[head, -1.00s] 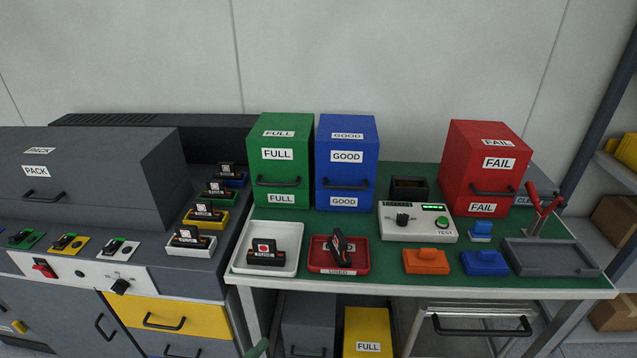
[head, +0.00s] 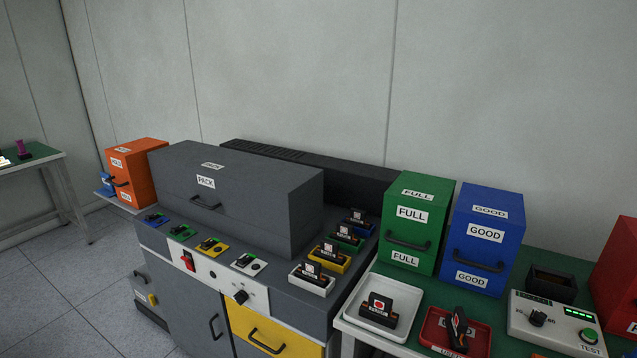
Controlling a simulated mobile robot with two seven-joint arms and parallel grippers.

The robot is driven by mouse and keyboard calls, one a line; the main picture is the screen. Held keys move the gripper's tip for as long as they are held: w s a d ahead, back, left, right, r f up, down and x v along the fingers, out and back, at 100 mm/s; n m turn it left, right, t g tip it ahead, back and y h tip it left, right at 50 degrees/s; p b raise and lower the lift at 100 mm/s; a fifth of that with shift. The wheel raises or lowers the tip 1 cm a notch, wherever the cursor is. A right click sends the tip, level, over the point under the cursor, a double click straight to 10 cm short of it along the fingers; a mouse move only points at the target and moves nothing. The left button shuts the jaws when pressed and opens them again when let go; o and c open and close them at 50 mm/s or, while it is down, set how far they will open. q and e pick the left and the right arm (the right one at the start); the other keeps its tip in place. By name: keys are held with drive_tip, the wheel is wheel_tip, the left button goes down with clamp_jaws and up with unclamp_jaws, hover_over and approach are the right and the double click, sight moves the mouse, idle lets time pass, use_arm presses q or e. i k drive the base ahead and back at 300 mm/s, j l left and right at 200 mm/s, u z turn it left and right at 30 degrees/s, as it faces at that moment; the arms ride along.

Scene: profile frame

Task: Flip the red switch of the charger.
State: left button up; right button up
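The charger (head: 200,310) is a large grey cabinet in the middle of the head view, with a box marked PACK (head: 240,205) on top. The red switch (head: 188,261) sits on the white front panel (head: 222,283), at its left end. A black knob (head: 240,296) is farther right on the same panel. The switch is small here, so its position is hard to tell. Neither of my grippers shows in the head view.
To the right, a green-topped bench holds a green FULL box (head: 418,215), a blue GOOD box (head: 487,240), a white tray (head: 410,320), a red tray (head: 482,340) and a tester (head: 560,325). An orange box (head: 140,168) stands left of the charger. Floor at left is open.

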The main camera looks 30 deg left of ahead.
sight(188, 265)
drive_tip(key=u, duration=1.7)
drive_tip(key=i+j+z, duration=0.1)
drive_tip(key=i+j, duration=1.2)
